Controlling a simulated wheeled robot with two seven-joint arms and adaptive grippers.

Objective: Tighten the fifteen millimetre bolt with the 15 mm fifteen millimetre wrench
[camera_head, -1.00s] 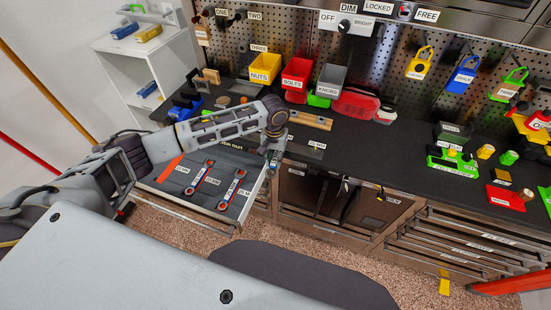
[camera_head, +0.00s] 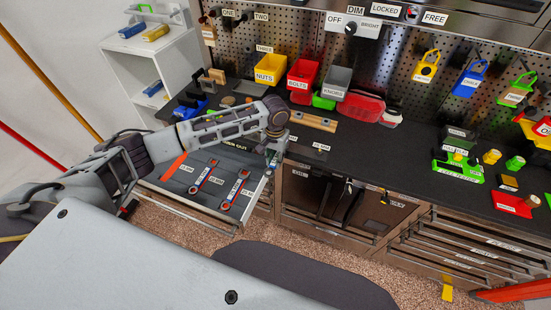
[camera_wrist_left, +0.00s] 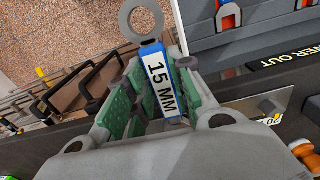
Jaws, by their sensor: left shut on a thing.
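My left gripper (camera_head: 273,158) is over the right end of the open drawer, by the worktop's front edge. In the left wrist view the left gripper (camera_wrist_left: 150,98) has its green pads on either side of the 15 mm wrench (camera_wrist_left: 163,82). The wrench has a blue handle with a white "15 MM" label and a grey ring end sticking out beyond the fingers. Its other end is hidden between the fingers. I cannot make out the fifteen millimetre bolt for certain. A metal plate (camera_head: 306,151) with small labels lies on the worktop right of the gripper. My right gripper is out of view.
The open drawer (camera_head: 182,202) holds two other wrenches (camera_head: 205,177) (camera_head: 236,188) with red and blue on them. Yellow, red and grey bins (camera_head: 270,70) stand at the back of the dark worktop (camera_head: 400,148). A wooden block (camera_head: 314,121) lies behind the plate. Cabinet handles line the front below.

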